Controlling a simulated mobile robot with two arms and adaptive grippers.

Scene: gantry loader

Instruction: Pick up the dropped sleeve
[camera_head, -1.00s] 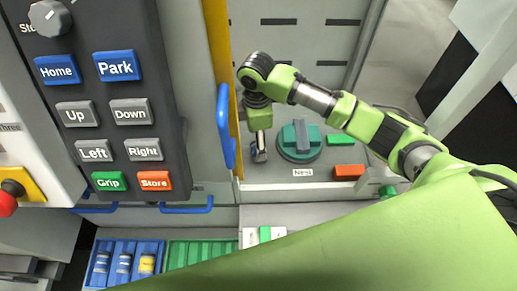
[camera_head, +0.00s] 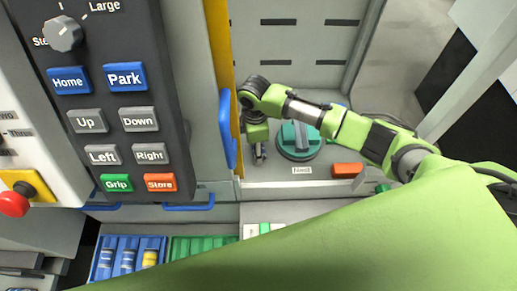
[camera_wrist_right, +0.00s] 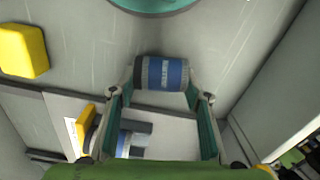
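The sleeve is a small grey cylinder with a blue lettered band. It lies on its side on a grey surface in the right wrist view (camera_wrist_right: 162,74). My right gripper (camera_wrist_right: 161,88) has one fingertip at each end of the sleeve. The tips look very close to the ends, but I cannot tell whether they press on it. In the head view my right gripper (camera_head: 259,155) points down, left of the teal round nest (camera_head: 298,143); the sleeve there is mostly hidden by the fingers. My left gripper is not in view.
A yellow post (camera_head: 219,60) and a blue handle (camera_head: 227,130) stand just left of the gripper. An orange block (camera_head: 347,170) lies to the right. A button panel (camera_head: 115,120) is at the left. A blue rack (camera_head: 118,259) with several sleeves sits below.

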